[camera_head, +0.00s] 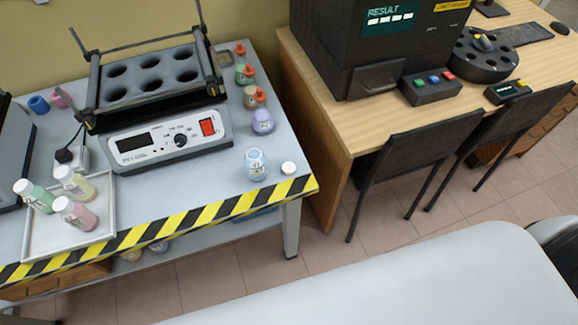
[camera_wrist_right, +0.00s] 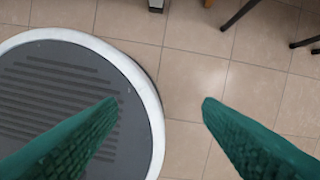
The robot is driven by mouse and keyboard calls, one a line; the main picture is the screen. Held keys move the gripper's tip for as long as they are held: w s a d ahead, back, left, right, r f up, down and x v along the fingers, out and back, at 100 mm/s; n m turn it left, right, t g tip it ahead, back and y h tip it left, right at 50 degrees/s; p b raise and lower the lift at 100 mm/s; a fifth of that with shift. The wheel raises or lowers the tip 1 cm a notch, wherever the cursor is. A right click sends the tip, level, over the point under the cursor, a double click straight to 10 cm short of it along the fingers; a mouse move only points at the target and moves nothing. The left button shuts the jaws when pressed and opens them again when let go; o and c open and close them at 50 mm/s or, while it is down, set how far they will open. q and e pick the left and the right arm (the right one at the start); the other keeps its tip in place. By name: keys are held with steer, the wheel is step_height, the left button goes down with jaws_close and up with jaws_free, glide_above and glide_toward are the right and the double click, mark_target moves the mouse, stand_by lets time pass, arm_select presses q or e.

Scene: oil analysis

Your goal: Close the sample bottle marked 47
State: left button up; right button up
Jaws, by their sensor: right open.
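The sample bottle marked 47 (camera_head: 256,165) stands upright on the grey bench near its front right corner, in the head view. It is pale blue, and its top looks open. A white round cap (camera_head: 288,168) lies on the bench just right of it, apart from the bottle. My right gripper (camera_wrist_right: 160,102) shows in the right wrist view, its two green fingers wide apart with nothing between them. It is over the floor and my own base, away from the bench. My left gripper is in neither view.
A shaker with a rack of round holes (camera_head: 148,80) stands behind the bottle. Several capped bottles, including a purple one (camera_head: 262,122), line the bench's right side. A white tray (camera_head: 100,235) with three bottles is at left. A wooden desk (camera_head: 330,130) and chairs (camera_head: 415,150) stand right.

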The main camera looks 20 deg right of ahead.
steer(key=w+a+r+t, duration=0.1)
steer(key=w+r, duration=0.3)
steer(key=r, duration=0.8)
steer(key=w+a+r+m+y, duration=0.15)
steer(key=w+r, duration=0.35)
steer(key=r, duration=0.6)
steer(key=w+a+r+n+t+h, duration=0.15)
steer(key=w+r, duration=0.25)
steer(key=r, duration=0.8)
steer(key=w+a+r+m+g+y+p, duration=0.1)
steer(key=w+a+r+m+y, duration=0.15)
steer(key=w+a, duration=0.25)
step_height(320, 180, up, 6)
steer(key=m+g+h, duration=0.3)
steer(key=m, duration=0.6)
glide_above(290, 171)
steer(key=shift+f+n, duration=0.2)
steer(key=shift+n, duration=0.05)
steer(key=shift+f, duration=3.45)
